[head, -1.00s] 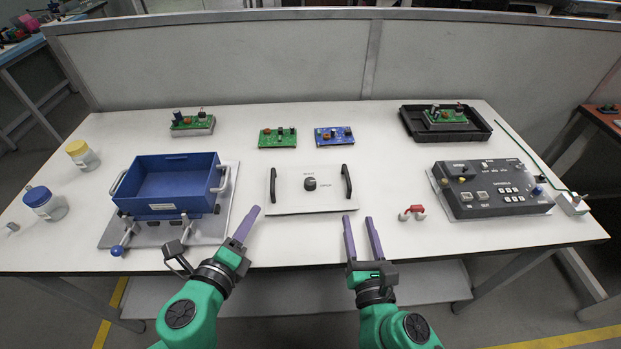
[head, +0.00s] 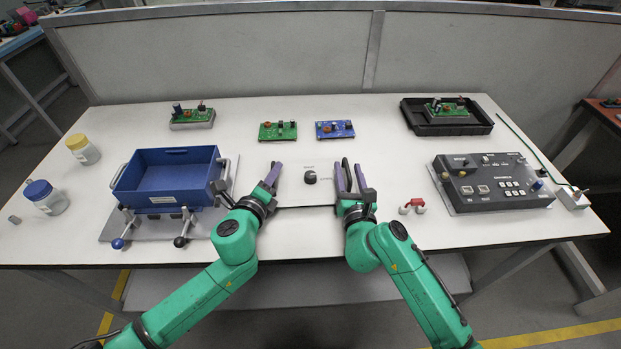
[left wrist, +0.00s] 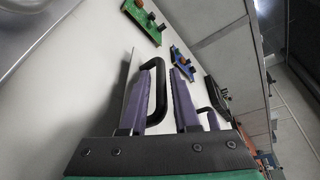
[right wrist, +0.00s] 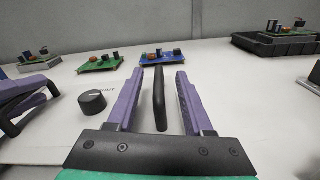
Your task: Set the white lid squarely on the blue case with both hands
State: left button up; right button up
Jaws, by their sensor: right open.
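The white lid (head: 300,198) lies flat on the table, with a black knob (head: 310,177) in its middle and a black handle at each side. The blue case (head: 165,200) stands open and empty on a grey plate to the left, apart from the lid. My left gripper (head: 271,174) is open around the lid's left handle, which shows between its fingers in the left wrist view (left wrist: 158,88). My right gripper (head: 349,171) is open, with the lid's right handle (right wrist: 159,100) between its fingers. My grippers partly hide both handles in the head view.
Toggle clamps with a blue ball (head: 117,243) and a black ball (head: 180,241) sit before the case. Two jars (head: 45,198) stand left. Circuit boards (head: 278,131) lie behind the lid. A control box (head: 492,182) and a red-handled part (head: 413,206) are right.

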pick_arm(q)
jog(key=shift+w, duration=0.15)
pick_arm(e)
jog(key=shift+w, duration=0.15)
pick_arm(q)
jog(key=shift+c, duration=1.3)
pick_arm(e)
jog(key=shift+c, duration=1.2)
pick_arm(q)
grip_shut()
pick_arm(e)
grip_shut()
